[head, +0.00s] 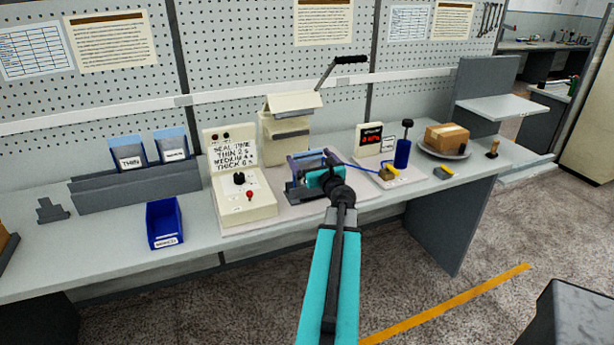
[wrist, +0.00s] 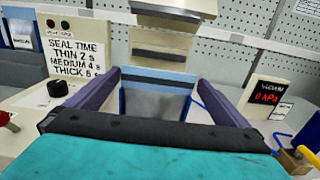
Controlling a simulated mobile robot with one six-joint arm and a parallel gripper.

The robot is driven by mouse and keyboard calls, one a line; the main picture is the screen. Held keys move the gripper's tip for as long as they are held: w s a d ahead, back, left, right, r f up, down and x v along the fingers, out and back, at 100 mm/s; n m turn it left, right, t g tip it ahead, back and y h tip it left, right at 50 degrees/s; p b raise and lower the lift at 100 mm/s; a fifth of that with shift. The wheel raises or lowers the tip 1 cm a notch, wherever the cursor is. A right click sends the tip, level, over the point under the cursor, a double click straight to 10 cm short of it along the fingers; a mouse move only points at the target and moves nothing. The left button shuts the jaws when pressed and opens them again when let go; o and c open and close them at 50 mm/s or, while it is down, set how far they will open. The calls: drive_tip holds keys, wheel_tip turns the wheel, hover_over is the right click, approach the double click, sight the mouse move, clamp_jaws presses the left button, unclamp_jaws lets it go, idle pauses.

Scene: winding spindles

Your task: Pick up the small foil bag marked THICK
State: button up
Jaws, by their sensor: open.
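My gripper (head: 310,161) is open over the sealing station at the middle of the bench. In the wrist view its two purple fingers (wrist: 160,78) stand apart. Between them is a grey foil-like panel (wrist: 155,104) with a pale blue upper band, apparently a small bag. I see no label on it, so I cannot tell whether it is marked THICK. Two blue-topped foil bags stand in the grey rack at the left: one reads THIN (head: 127,152), the other's label (head: 172,146) is too small to read surely.
The seal-time control box (head: 243,202) is left of my gripper. A sealer press (head: 285,130) with a raised lever stands behind it. The vacuum gauge (head: 371,138), a blue cylinder (head: 403,152) and a cardboard box (head: 446,136) are to the right. A blue bin (head: 164,222) sits front left.

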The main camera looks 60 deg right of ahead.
drive_tip(key=shift+w+d, duration=0.1)
idle(0.3)
drive_tip(key=shift+p+x, duration=0.7)
drive_tip(key=shift+x, duration=1.8)
drive_tip(key=shift+w, duration=0.1)
drive_tip(key=c, duration=1.4)
drive_tip(key=shift+o, duration=0.2)
drive_tip(key=shift+r, duration=0.1)
wheel_tip(320, 180, up, 10)
drive_tip(key=shift+p, duration=0.3)
